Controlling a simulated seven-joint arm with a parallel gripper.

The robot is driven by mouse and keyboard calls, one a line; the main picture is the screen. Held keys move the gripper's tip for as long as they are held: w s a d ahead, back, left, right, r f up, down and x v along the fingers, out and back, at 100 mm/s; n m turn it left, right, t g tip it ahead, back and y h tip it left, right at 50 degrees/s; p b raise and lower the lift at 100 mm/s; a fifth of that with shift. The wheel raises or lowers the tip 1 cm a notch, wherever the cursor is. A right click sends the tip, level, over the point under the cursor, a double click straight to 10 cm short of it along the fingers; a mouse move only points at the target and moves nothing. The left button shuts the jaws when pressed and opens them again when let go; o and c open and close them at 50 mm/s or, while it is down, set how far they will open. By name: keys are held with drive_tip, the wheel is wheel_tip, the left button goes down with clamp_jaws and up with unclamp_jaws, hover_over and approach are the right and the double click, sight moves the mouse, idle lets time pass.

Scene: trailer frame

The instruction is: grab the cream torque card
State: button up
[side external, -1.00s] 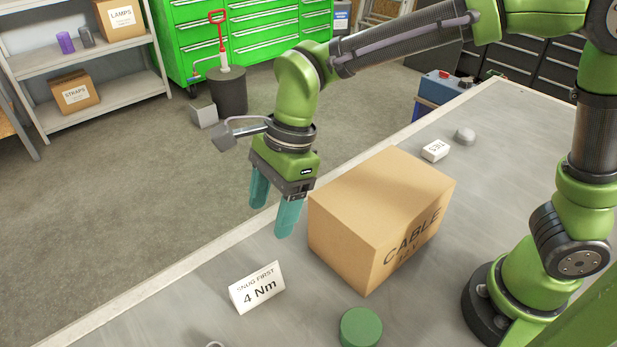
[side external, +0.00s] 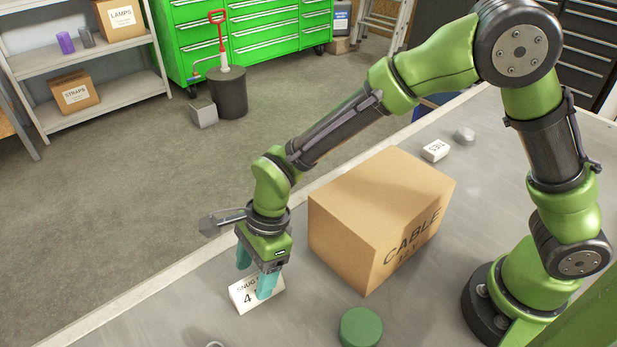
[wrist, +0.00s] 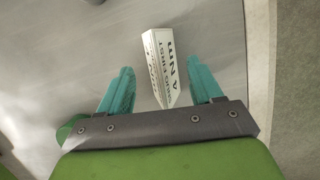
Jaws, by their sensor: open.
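The cream torque card (side external: 240,298) is a folded tent card reading "SNUG FIRST 4 Nm", standing on the grey bench left of the cardboard box. In the side view my gripper (side external: 254,281) is over it, and one teal finger hides part of its print. In the wrist view the card (wrist: 163,68) lies between and beyond the two fingertips of my gripper (wrist: 164,84), with its fold running roughly along the fingers' direction. The jaws are open with a gap on both sides of the card, and nothing is held.
A large cardboard box (side external: 375,220) marked "CABLE" stands right of my gripper. A green round object (side external: 361,328) is at the front. A small white box (side external: 435,150) and a grey knob-like piece (side external: 464,135) sit farther back. The bench's pale edge (side external: 150,284) runs along the left.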

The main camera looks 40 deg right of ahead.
sight(252, 282)
drive_tip(key=shift+x, duration=1.3)
drive_tip(key=shift+f, duration=0.25)
drive_tip(key=shift+c, duration=0.3)
drive_tip(key=c, duration=1)
